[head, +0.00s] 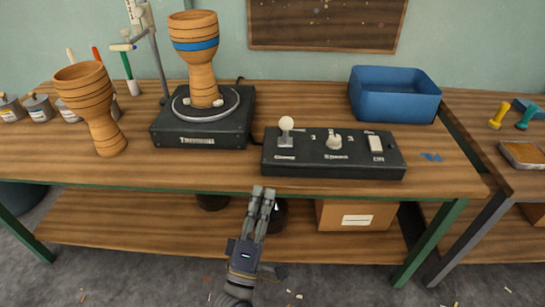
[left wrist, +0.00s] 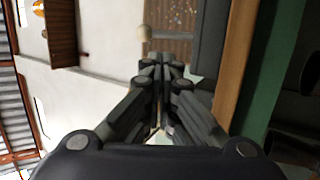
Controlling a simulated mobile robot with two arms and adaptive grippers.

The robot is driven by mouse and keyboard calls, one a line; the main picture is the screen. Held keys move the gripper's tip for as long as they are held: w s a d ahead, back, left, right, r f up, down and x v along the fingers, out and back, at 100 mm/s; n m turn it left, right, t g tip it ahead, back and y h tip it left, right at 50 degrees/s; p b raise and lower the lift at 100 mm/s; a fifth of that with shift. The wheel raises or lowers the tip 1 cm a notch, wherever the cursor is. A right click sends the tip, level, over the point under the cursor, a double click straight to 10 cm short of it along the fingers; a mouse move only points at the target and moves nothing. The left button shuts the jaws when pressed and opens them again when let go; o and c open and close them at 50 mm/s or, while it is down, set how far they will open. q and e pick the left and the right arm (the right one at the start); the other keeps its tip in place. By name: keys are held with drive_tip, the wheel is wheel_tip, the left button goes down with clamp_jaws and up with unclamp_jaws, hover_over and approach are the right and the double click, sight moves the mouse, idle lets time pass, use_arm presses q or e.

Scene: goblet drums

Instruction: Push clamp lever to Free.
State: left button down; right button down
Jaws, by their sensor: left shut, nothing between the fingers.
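The clamp lever (head: 286,128) has a pale round knob and stands at the left end of a black control box (head: 335,165) on the bench. The same knob appears to show in the left wrist view (left wrist: 144,33), just beyond the fingertips. A speed dial (head: 334,142) and a white switch (head: 376,144) are on the same box. My left gripper (head: 263,190) is shut and empty, in front of the bench's front edge, below and left of the lever and apart from it. My right gripper is not in view.
A turntable (head: 203,122) carries a wooden goblet drum (head: 197,52) with a blue band. Another goblet drum (head: 93,105) stands left. A blue bin (head: 394,95) sits at the back right. The green bench edge (head: 190,187) lies near my gripper. A cardboard box (head: 357,214) is on the lower shelf.

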sight(286, 132)
use_arm(q)
drive_tip(key=x, duration=1.3)
drive_tip(key=shift+w+r, duration=0.15)
drive_tip(key=shift+w, duration=0.1)
drive_tip(key=shift+w+r, duration=0.15)
drive_tip(key=shift+r, duration=0.05)
